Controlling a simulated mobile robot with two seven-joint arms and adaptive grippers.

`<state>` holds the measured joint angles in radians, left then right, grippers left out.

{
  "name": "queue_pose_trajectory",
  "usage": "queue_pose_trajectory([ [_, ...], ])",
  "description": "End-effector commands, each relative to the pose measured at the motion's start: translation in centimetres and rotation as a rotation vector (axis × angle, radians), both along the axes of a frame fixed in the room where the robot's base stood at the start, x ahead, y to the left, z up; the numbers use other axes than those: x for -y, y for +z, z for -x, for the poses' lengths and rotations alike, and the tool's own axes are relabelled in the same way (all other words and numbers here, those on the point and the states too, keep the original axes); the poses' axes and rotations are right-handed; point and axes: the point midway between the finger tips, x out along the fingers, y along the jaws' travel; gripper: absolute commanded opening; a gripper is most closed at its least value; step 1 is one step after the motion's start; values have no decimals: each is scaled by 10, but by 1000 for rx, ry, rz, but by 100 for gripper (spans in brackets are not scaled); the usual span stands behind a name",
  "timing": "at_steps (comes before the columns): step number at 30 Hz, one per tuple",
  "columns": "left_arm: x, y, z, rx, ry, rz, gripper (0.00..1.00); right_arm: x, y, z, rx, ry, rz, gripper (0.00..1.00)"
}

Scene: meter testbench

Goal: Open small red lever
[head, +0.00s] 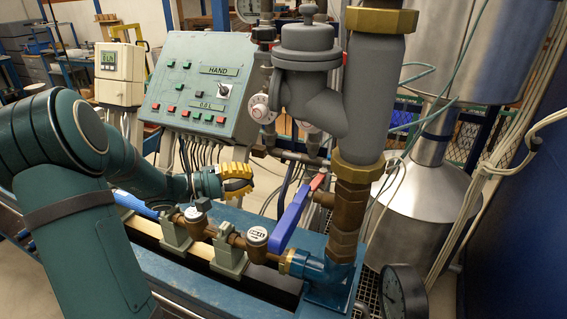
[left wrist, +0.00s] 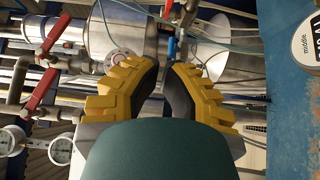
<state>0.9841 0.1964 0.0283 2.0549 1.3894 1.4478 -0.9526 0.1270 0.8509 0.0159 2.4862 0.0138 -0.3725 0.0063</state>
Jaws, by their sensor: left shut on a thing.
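A small red lever (head: 318,181) sits on the brass pipe fitting, beside the upper end of a long blue lever (head: 290,220). My left gripper (head: 246,180), with yellow ribbed fingers, is to the left of both levers in the head view, above the pipe with the round meters. In the left wrist view its fingers (left wrist: 169,72) are close together; what they hold is hidden. A blue piece (left wrist: 172,47) and a red bit (left wrist: 167,8) show beyond the fingertips. Two larger red levers (left wrist: 55,37) (left wrist: 42,88) are at the left there. My right gripper is out of view.
Round meters (head: 257,236) stand on the low pipe under my left gripper. A control box (head: 205,85) is behind it. A thick grey pipe (head: 377,100) rises at the right of the levers. A dark gauge (head: 402,292) is at the front right.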

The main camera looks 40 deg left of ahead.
Motion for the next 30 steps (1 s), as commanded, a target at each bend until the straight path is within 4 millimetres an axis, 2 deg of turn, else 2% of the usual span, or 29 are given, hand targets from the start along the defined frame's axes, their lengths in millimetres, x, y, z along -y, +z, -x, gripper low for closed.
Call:
queue_pose_trajectory([
  [16, 61, -1, -77, 0, -4, 4, 0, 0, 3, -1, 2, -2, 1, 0],
  [22, 88, -1, -79, 0, -3, 2, 0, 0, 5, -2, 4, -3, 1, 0],
  [30, 99, -1, -80, -1, -1, 0, 0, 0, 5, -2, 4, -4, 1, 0],
])
